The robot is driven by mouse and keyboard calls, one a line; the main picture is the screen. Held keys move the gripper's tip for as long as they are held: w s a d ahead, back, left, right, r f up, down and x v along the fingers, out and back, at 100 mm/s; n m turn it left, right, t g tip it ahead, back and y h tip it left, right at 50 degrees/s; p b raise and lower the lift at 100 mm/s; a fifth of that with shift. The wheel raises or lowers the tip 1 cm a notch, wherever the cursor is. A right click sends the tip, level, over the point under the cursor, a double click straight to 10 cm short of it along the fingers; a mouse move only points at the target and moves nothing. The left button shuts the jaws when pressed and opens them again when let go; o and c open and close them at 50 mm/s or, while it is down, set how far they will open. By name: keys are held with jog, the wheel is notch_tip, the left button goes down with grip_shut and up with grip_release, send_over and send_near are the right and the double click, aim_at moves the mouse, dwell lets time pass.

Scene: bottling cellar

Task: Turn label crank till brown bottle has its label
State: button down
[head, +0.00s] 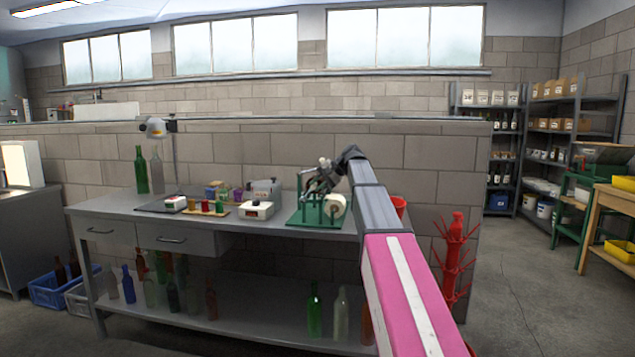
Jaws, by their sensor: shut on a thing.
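The green label machine (318,217) stands on the right part of the grey bench, with a pale label roll (336,205) at its right side. My arm reaches in from the lower right.
The bench (110,207) also holds a white scale (258,210), small coloured jars and two tall bottles (141,170) at the left. Several bottles stand on its lower shelf. A red bottle rack (457,250) stands on the floor to the right, with open floor beyond.

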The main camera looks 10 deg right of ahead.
notch_tip(320, 180, down, 14)
jog(key=d+t+y, duration=0.1)
jog(key=t+y, duration=0.1)
jog(key=y, duration=0.6)
jog(key=shift+s+d+r+t, duration=0.2)
jog(key=shift+d+t, duration=0.1)
jog(key=shift+t, duration=0.1)
jog(key=shift+f, duration=0.1)
dwell(0.3)
jog(key=c, duration=1)
grip_release()
